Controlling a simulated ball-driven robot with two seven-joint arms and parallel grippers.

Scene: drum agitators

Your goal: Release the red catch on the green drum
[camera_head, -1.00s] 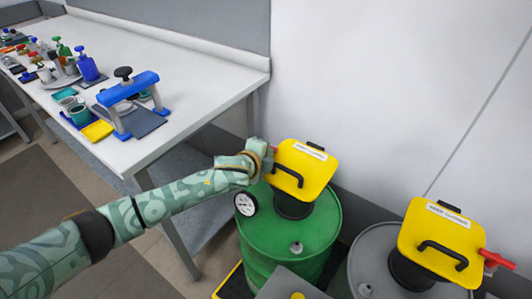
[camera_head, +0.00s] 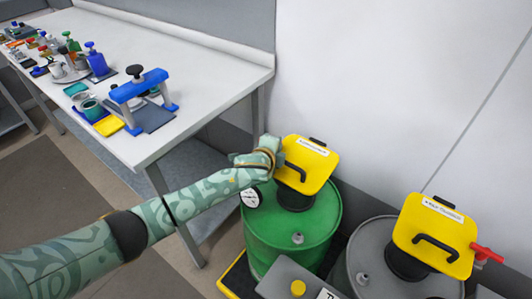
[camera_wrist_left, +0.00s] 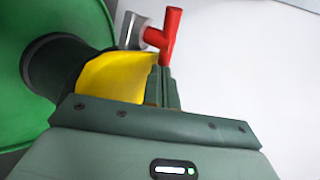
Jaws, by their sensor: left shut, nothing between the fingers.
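The green drum (camera_head: 290,230) stands in the middle of the head view with a yellow agitator head (camera_head: 312,165) on top. My left gripper (camera_head: 278,148) is at the left edge of that yellow head and hides the catch there. In the left wrist view the red catch (camera_wrist_left: 167,38) is a T-shaped handle beside a grey bracket. My left gripper (camera_wrist_left: 163,86) is shut and empty, its tips just at the lower end of the catch. I cannot tell whether they touch. The yellow head (camera_wrist_left: 112,75) and green drum (camera_wrist_left: 85,15) also show there. My right gripper is out of view.
A grey drum (camera_head: 378,245) with its own yellow head (camera_head: 435,235) and red catch (camera_head: 487,254) stands to the right. A grey box (camera_head: 290,277) is in front. A white workbench (camera_head: 190,65) with a blue clamp and bottles is to the left.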

